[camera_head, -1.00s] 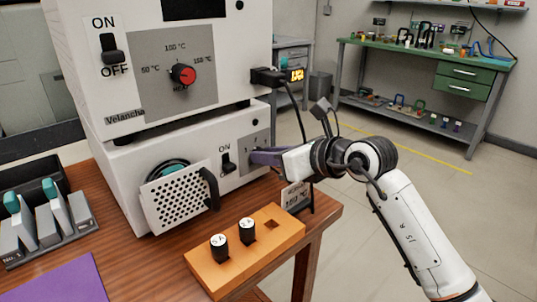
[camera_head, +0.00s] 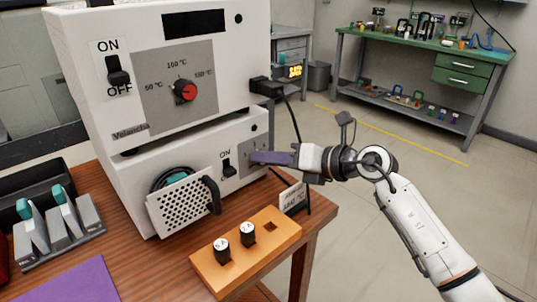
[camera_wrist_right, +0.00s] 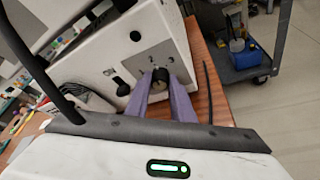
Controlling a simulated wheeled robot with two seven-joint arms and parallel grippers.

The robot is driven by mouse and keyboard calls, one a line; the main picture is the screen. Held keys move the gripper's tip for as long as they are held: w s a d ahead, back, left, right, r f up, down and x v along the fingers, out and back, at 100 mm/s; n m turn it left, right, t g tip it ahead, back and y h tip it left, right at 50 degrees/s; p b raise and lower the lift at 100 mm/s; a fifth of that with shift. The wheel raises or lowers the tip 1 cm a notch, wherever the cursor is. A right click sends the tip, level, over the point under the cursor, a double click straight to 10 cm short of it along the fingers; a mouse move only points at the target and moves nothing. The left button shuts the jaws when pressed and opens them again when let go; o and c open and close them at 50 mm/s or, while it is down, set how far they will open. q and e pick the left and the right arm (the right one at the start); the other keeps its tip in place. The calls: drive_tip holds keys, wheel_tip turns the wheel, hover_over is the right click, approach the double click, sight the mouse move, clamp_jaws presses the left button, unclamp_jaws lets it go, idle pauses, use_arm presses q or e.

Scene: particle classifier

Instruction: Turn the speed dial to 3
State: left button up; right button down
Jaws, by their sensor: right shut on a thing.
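The speed dial (camera_wrist_right: 160,74) is a dark knob on a grey panel of the lower white machine (camera_head: 130,180). In the right wrist view it sits between the purple fingertips of my right gripper (camera_wrist_right: 160,82), which is shut on it. The number marks around the dial are too small to read surely. In the head view the right gripper (camera_head: 258,158) reaches the panel from the right and hides the dial. My left gripper does not show.
A perforated basket (camera_head: 183,203) juts from the lower machine's front. An orange block (camera_head: 238,262) with two black-and-white pieces stands on the wooden table. A small sign (camera_head: 293,198) stands below my right wrist.

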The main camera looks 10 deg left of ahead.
drive_tip(key=shift+f, duration=0.1)
idle(0.3)
drive_tip(key=c, duration=1.5)
unclamp_jaws()
drive_tip(key=shift+c, duration=0.2)
drive_tip(key=shift+d, duration=0.1)
drive_tip(key=p+v, duration=0.1)
drive_tip(key=v, duration=0.9)
drive_tip(key=shift+p, duration=0.3)
drive_tip(key=shift+d, duration=0.1)
